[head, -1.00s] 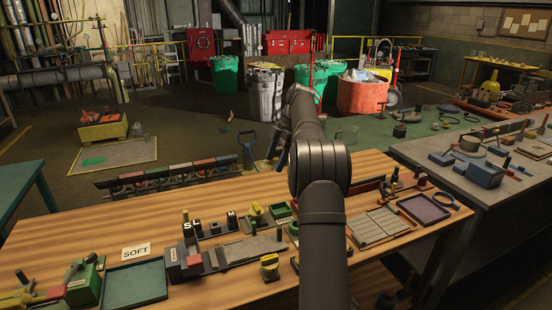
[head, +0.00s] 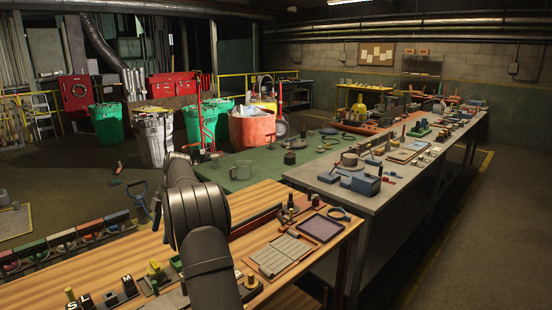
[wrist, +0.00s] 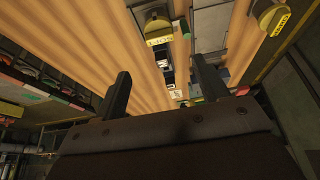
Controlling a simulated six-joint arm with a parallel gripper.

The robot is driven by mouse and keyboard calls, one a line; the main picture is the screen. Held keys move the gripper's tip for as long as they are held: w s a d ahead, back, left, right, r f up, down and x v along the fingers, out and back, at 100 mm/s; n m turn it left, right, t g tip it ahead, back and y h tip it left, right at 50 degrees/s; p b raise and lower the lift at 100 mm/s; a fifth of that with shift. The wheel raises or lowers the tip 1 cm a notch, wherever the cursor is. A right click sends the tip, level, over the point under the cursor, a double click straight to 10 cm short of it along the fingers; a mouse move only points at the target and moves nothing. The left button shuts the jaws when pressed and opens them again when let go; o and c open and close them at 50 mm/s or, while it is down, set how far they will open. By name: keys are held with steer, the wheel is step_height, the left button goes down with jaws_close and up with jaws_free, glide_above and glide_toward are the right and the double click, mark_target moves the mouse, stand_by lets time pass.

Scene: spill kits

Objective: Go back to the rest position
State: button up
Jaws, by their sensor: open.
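My gripper (wrist: 158,95) shows in the wrist view with its two dark fingers spread apart and nothing between them. Past the fingers, the wooden table (wrist: 110,40) appears with small items on it. In the head view my arm rises from the bottom, over the wooden table (head: 85,275); the gripper itself is hidden behind the arm there.
A grey bench (head: 365,205) with many tools runs along the right. Green bins (head: 110,122) and a red bin (head: 252,130) stand behind. Floor at right is clear.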

mark_target(154, 264)
steer(key=x, duration=1)
steer(key=shift+a+f, duration=0.1)
steer(key=shift+f, duration=0.1)
steer(key=v, duration=1.7)
steer(key=x, duration=1.7)
steer(key=shift+s+f, duration=0.15)
steer(key=shift+r+m+t+y, duration=0.2)
steer(key=shift+m+t+y, duration=0.1)
steer(key=shift+m, duration=0.7)
steer(key=m+t, duration=0.1)
steer(key=m, duration=0.2)
steer(key=m+t, duration=0.1)
steer(key=m, duration=0.3)
steer(key=shift+s+t+y, duration=0.15)
steer(key=shift+t+y, duration=0.15)
steer(key=m+t, duration=0.1)
steer(key=m, duration=0.3)
steer(key=shift+s+t, duration=0.1)
steer(key=shift+t, duration=0.2)
steer(key=shift+s+m+t+h, duration=0.1)
steer(key=shift+m+t+h, duration=0.45)
steer(key=shift+m, duration=1.45)
